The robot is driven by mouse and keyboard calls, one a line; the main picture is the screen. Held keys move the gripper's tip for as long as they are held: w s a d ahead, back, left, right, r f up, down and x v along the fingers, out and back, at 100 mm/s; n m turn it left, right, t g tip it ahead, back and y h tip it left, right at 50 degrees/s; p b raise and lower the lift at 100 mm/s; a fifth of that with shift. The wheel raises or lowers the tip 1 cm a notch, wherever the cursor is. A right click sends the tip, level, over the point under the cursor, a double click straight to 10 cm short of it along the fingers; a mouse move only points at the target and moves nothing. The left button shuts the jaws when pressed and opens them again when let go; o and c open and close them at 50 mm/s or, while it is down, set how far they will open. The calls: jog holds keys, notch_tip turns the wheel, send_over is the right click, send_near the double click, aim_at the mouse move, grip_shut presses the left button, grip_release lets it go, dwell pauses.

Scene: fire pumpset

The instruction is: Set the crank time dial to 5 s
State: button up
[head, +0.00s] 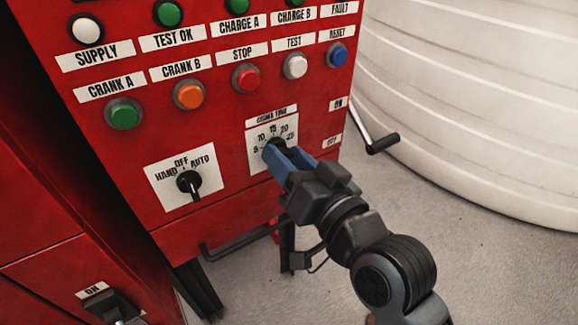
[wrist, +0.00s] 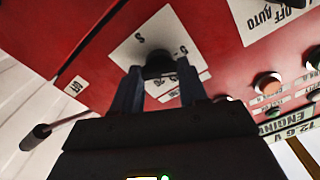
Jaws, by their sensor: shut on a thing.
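The crank time dial is a small black knob on a white scale plate (head: 286,128) on the red panel, with the label "CRANK TIME" above it. The scale reads 5, 10, 15, 20, 25 around the knob. My gripper (head: 275,152) reaches it from the lower right, and its blue fingers cover most of the knob in the head view. In the wrist view the black knob (wrist: 158,64) sits between the two fingers (wrist: 158,85), which are shut on it. The knob's pointer is hidden, so I cannot tell its setting.
Left of the dial is a HAND/OFF/AUTO selector (head: 189,182). A row of push buttons, including a red STOP button (head: 246,78), lies above. A crank handle (head: 375,140) sticks out at the panel's right edge, near a white ribbed tank (head: 480,100).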

jog(key=shift+f+n+b, duration=0.15)
jog(key=shift+n+b, duration=0.75)
jog(key=shift+n, duration=0.7)
jog(key=o, duration=1.1)
jog(key=shift+c, duration=0.2)
jog(key=b+v, duration=0.1)
jog(key=v, duration=0.6)
jog(key=shift+s+d, duration=0.25)
jog(key=shift+s, duration=0.1)
